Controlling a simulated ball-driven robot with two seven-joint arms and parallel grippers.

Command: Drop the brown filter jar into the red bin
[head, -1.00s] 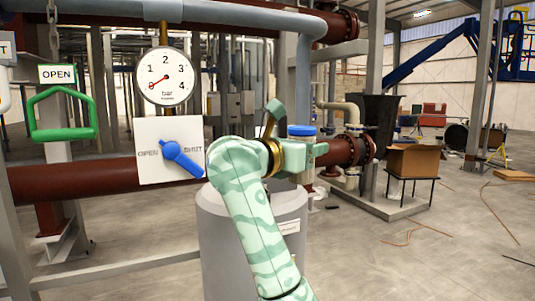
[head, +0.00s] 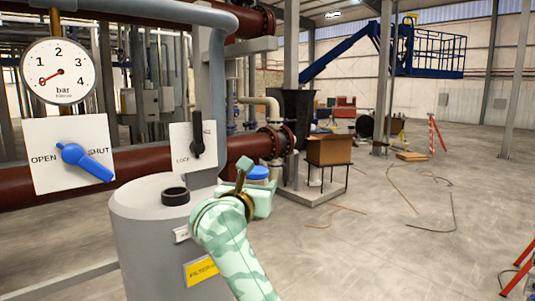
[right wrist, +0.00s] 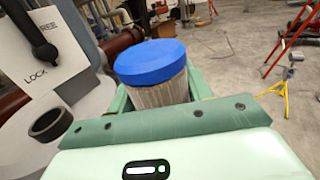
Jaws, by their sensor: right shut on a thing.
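The filter jar shows as a round blue lid (head: 258,172) in the head view. In the right wrist view the jar (right wrist: 160,94) has a pale beige, ribbed body under the blue lid. My right gripper (head: 258,196) is shut on its body, with a green finger on each side. The jar is upright or nearly so, just right of the grey filter housing (head: 155,240) in the head view; its lower part is hidden. I cannot pick out the red bin with certainty; a small red object (head: 345,102) stands far back. My left gripper is not in view.
A black ring (head: 175,196) sits on the housing top. A blue valve handle (head: 85,161) and a lock lever (head: 197,146) are at left. A cardboard box (head: 329,150) stands on a black stand. Hoses lie on the open floor at right. Red legs (head: 520,270) show lower right.

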